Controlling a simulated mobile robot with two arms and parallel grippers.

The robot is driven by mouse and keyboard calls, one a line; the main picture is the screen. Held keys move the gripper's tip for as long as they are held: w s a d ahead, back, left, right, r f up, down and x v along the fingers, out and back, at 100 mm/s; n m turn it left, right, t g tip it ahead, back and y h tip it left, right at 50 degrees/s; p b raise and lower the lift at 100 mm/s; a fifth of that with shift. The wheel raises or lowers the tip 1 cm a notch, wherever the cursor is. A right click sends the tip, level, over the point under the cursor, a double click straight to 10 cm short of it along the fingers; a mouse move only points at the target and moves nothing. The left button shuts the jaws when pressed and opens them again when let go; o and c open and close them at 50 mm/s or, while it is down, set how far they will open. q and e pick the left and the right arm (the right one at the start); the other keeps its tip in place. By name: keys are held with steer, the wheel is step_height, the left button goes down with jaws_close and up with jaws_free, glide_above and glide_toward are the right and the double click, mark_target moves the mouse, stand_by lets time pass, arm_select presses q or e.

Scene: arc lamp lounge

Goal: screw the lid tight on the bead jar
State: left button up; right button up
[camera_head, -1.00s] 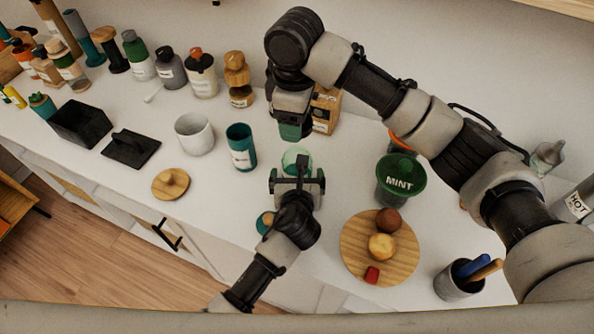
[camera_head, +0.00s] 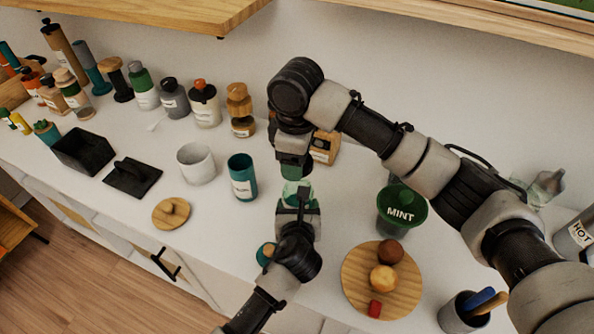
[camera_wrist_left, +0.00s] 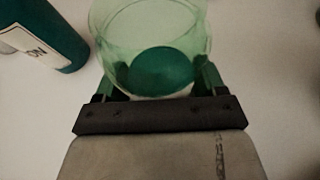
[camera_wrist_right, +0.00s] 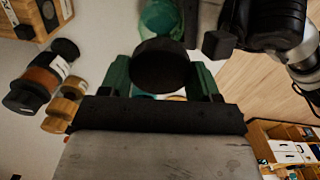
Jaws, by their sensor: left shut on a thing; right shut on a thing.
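The bead jar (camera_head: 291,188) is a pale green see-through jar standing on the white counter. In the left wrist view the jar (camera_wrist_left: 150,28) sits between the fingers of my left gripper (camera_wrist_left: 160,78), which is shut on it; a dark teal mass shows low in it. My right gripper (camera_head: 294,168) is above the jar, pointing down. In the right wrist view it is shut on a dark round lid (camera_wrist_right: 160,62), with the green jar (camera_wrist_right: 160,18) just beyond. I cannot tell whether lid and rim touch.
A teal cup (camera_head: 242,178) and a white cup (camera_head: 196,163) stand left of the jar. A green MINT container (camera_head: 400,213) and a round board (camera_head: 355,285) with small items are at right. A wooden box (camera_head: 325,148) is close behind my right gripper.

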steer(key=shift+f, duration=1.4)
steer(key=shift+f, duration=0.1)
steer(key=shift+s+f, duration=0.1)
steer(key=shift+f, duration=0.75)
steer(key=shift+s+a+f, duration=0.1)
steer(key=shift+s+f, duration=0.1)
steer(key=shift+f, duration=0.55)
arm_select(q)
steer(key=c, duration=0.4)
arm_select(e)
steer(key=o, duration=0.5)
steer(key=shift+c, duration=0.2)
arm_select(q)
steer(key=shift+c, duration=0.2)
arm_select(e)
steer(key=o, duration=0.4)
steer(key=shift+c, duration=0.2)
